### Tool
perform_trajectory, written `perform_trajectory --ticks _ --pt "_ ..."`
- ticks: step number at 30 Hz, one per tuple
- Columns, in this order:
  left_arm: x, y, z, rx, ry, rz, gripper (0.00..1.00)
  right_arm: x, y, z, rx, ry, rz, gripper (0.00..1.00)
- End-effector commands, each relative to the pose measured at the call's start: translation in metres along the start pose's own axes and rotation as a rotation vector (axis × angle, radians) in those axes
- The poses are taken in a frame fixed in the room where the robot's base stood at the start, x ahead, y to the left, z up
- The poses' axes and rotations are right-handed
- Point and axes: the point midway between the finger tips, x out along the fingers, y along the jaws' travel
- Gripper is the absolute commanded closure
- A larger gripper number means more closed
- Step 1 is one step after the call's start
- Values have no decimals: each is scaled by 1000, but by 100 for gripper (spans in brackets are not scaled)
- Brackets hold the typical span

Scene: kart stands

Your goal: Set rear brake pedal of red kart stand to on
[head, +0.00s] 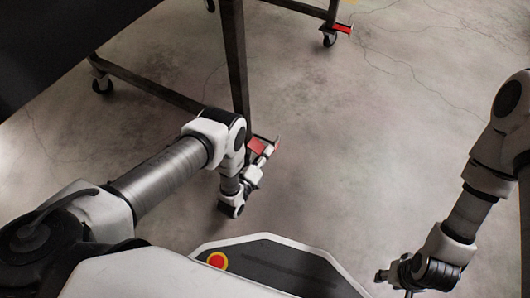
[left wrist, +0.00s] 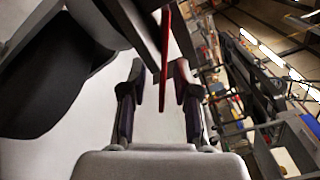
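The kart stand's dark frame (head: 235,65) stands at the upper left of the head view. A red brake pedal (head: 257,146) sits at the foot of its near leg. My left gripper (head: 266,152) is right at this pedal, partly covering it. In the left wrist view the gripper (left wrist: 160,75) is open. The red pedal (left wrist: 165,45) shows there as a thin edge-on strip between the fingertips, with gaps visible on both sides. My right gripper (head: 384,276) hangs low at the right, away from the stand; its fingers are too small to read.
A second red pedal (head: 342,28) is beside a caster (head: 329,40) at the far leg. Another caster (head: 102,86) is at the left. The concrete floor (head: 370,140) is clear between the stand and my right arm. Cluttered shelving (left wrist: 260,90) fills the wrist view's right.

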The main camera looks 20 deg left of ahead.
Motion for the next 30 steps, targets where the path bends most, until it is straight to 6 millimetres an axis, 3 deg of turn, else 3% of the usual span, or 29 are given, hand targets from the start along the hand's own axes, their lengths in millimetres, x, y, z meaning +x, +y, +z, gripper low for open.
perform_trajectory --ticks 5,17,30 --pt "-4 0 0 0 0 1 70 0 0 0 0 0 0 60" --pt "-71 1 0 0 2 3 70 0 0 0 0 0 0 60" --pt "-74 1 0 0 2 2 70 0 0 0 0 0 0 60"
